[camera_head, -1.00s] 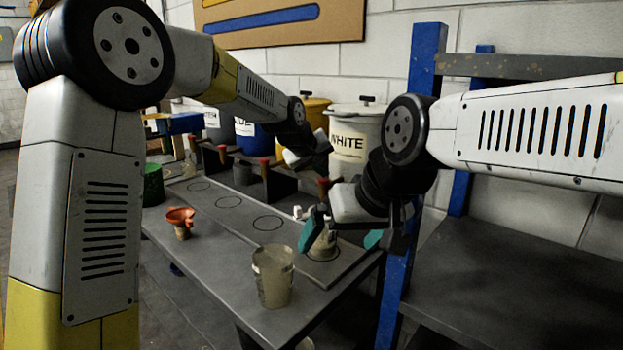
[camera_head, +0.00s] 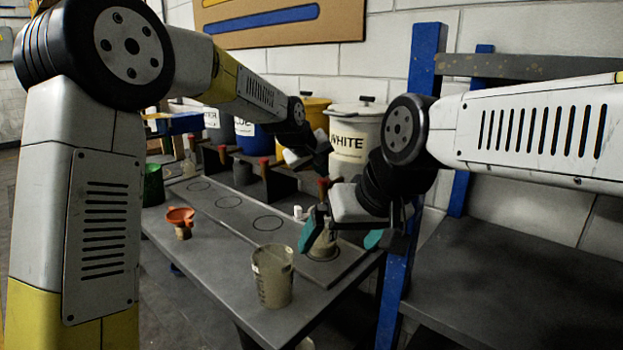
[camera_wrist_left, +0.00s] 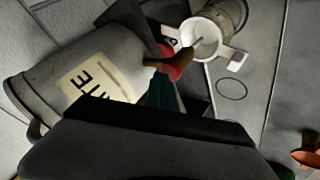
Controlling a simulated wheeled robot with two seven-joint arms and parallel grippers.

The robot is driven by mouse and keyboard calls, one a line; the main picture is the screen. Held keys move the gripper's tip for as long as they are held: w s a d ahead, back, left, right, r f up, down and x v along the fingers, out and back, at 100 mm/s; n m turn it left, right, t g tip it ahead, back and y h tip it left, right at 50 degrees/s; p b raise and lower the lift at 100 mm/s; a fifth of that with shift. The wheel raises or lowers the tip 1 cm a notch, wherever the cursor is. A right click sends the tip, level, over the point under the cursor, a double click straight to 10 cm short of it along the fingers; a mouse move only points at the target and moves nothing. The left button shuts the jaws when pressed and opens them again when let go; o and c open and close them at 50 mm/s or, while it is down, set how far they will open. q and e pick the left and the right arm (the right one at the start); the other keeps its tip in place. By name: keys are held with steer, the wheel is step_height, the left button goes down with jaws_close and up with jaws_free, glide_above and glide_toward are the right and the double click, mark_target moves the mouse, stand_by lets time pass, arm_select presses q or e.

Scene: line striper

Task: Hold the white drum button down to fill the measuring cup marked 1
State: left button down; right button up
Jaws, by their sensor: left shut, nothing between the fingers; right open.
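The white drum (camera_head: 345,135), labelled WHITE, stands at the back; it shows at left in the left wrist view (camera_wrist_left: 50,75). Its red button (camera_wrist_left: 178,65) is at the fingertips of my left gripper (camera_wrist_left: 160,88), which is shut and empty; I cannot tell how far it is pressed. From above, a white-rimmed cup (camera_wrist_left: 212,42) sits under the spout, whitish inside. Its mark is unreadable.
Another grey measuring cup (camera_head: 272,278) stands at the bench's front edge. Blue (camera_head: 250,138) and yellow (camera_head: 313,113) drums stand behind. A blue post (camera_head: 397,290) is close to my right gripper.

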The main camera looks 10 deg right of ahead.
mark_target(322, 181)
stand_by(0.8)
arm_select(q)
steer(key=shift+r, duration=0.85)
steer(key=shift+r, duration=0.1)
steer(key=shift+r, duration=2.4)
